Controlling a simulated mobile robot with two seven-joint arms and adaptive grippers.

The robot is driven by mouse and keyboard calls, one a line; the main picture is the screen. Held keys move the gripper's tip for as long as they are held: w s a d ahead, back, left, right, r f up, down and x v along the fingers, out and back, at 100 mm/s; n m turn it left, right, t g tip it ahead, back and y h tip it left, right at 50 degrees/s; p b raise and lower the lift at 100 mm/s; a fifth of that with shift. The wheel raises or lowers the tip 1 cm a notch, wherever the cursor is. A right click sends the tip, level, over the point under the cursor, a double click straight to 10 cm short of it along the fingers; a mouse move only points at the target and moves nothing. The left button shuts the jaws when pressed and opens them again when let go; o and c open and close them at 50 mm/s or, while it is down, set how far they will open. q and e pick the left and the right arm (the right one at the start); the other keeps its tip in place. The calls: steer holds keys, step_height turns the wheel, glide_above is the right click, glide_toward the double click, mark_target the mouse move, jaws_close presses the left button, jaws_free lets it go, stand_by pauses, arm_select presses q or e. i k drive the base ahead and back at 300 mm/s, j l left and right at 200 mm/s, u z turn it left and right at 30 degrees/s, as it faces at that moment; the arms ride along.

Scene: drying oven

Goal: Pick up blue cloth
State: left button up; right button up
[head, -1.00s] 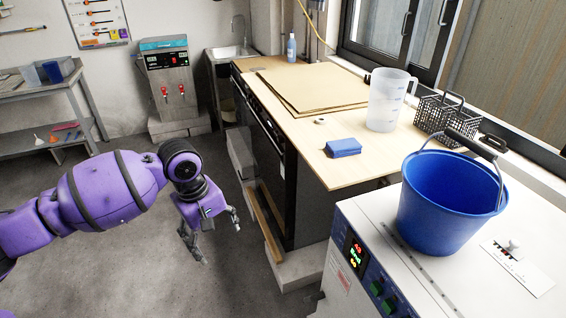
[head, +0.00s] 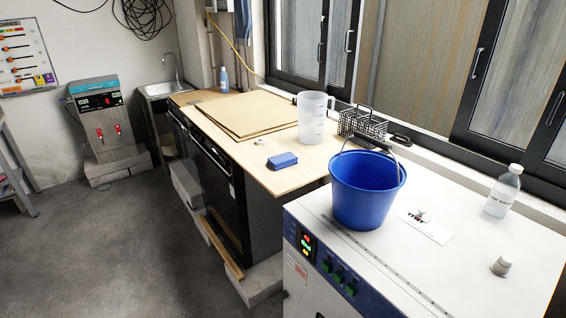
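The blue cloth (head: 282,161) is a small folded block lying on the light wooden worktop (head: 297,180), near its front edge and left of the blue bucket. Nothing touches it. Neither of my grippers shows in the head view now.
A blue bucket (head: 364,196) with a raised handle stands on the white oven top (head: 455,250). A clear jug (head: 312,118), a black wire basket (head: 362,127) and flat brown sheets (head: 245,112) are behind the cloth. Bottles stand at the right. The floor at left is open.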

mark_target(278, 162)
steer(key=i+j+z, duration=0.2)
steer(key=i+j, duration=0.25)
steer(key=j, duration=0.15)
steer(key=i+j+z, duration=0.1)
steer(key=j, duration=0.25)
steer(key=i+j+z, duration=0.1)
steer(key=i+j, duration=0.2)
steer(key=i+j+z, duration=0.1)
steer(key=j, duration=0.3)
steer(key=i+j+z, duration=0.1)
steer(key=j, duration=0.25)
steer(key=i, duration=0.1)
